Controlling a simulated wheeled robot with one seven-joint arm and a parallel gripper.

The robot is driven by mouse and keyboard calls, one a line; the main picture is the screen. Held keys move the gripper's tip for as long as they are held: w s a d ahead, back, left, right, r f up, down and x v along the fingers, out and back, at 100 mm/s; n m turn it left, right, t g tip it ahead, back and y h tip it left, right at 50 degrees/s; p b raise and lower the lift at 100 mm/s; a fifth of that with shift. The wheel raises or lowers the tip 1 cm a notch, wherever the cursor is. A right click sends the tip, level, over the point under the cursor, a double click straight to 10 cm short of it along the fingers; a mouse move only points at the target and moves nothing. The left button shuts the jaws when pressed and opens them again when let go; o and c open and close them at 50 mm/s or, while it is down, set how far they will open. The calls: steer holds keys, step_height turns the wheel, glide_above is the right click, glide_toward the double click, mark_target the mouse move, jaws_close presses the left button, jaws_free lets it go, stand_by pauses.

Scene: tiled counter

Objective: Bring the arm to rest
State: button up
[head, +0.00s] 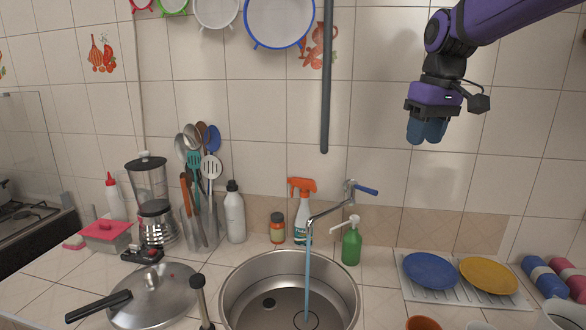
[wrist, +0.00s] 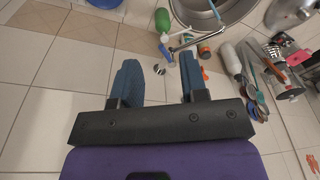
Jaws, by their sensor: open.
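My gripper (head: 428,130) hangs from the purple arm at the upper right of the head view, in front of the tiled wall and high above the counter. In the wrist view my gripper (wrist: 157,85) shows two blue fingers set wide apart. Nothing is between them, and they touch nothing. The arm comes in from the top right corner of the head view.
Below are the sink (head: 232,290) with water running from the faucet (head: 328,208), a green soap bottle (head: 352,246), a spray bottle (head: 302,218), and a rack (head: 446,292) with a blue plate (head: 430,270) and a yellow plate (head: 488,274). Space around my gripper is clear.

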steer(key=s+d+f+m+t, duration=0.2)
steer(key=s+f, duration=0.1)
steer(key=s, duration=1)
steer(key=s+d+f+m+t+h, duration=0.1)
steer(key=s+d+f+m+t, duration=0.1)
steer(key=s, duration=1.1)
steer(key=shift+d+f, duration=0.2)
steer(key=shift+f, duration=0.45)
